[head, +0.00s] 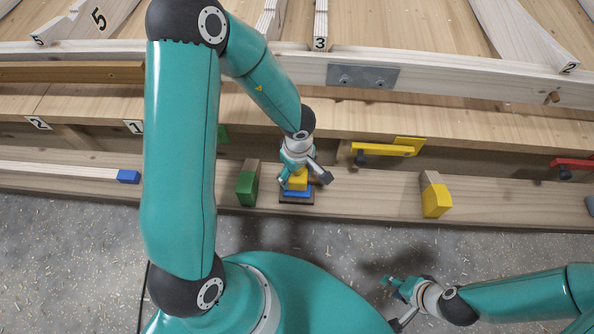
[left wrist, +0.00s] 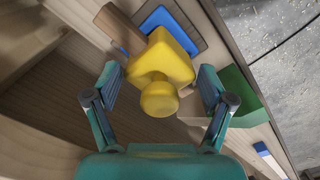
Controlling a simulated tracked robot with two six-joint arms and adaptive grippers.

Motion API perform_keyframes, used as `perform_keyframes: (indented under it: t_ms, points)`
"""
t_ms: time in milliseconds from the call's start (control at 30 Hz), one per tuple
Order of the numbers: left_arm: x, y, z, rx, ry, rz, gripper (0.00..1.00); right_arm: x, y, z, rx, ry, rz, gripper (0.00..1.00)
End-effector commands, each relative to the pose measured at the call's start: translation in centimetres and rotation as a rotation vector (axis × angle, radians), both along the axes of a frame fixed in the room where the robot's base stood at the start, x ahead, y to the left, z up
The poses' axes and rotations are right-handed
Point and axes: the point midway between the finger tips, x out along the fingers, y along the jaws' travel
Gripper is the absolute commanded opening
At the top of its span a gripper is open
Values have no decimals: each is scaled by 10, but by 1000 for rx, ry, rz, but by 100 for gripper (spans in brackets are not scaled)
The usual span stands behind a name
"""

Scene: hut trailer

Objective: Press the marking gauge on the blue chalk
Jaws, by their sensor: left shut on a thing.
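The marking gauge, a yellow block with a round knob, is in my left gripper (head: 305,182). The gauge (head: 296,179) also shows in the left wrist view (left wrist: 160,68), upright between the two fingers. My left gripper is shut on it. The blue chalk (head: 298,193) is a flat blue pad on a dark base on the wooden beam. It also shows in the left wrist view (left wrist: 182,30), partly covered by the gauge. The gauge is right over the chalk; I cannot tell whether they touch. My right gripper (head: 394,303) is open and empty, low over the floor.
A green-ended block (head: 247,188) stands left of the chalk on the beam (head: 360,195). A yellow-ended block (head: 436,200) stands further right. A yellow clamp (head: 385,150) and a red one (head: 572,162) are behind. A blue-tipped strip (head: 128,177) lies at left. The beam between chalk and yellow-ended block is clear.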

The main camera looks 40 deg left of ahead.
Motion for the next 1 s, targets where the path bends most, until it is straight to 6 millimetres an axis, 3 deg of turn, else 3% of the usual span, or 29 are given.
perform_keyframes:
  t_ms: [1000]
  points:
    - [-1, 0, 57, -1, 2, 0, 54, 0, 0, 76, 0, 0, 0, 40]
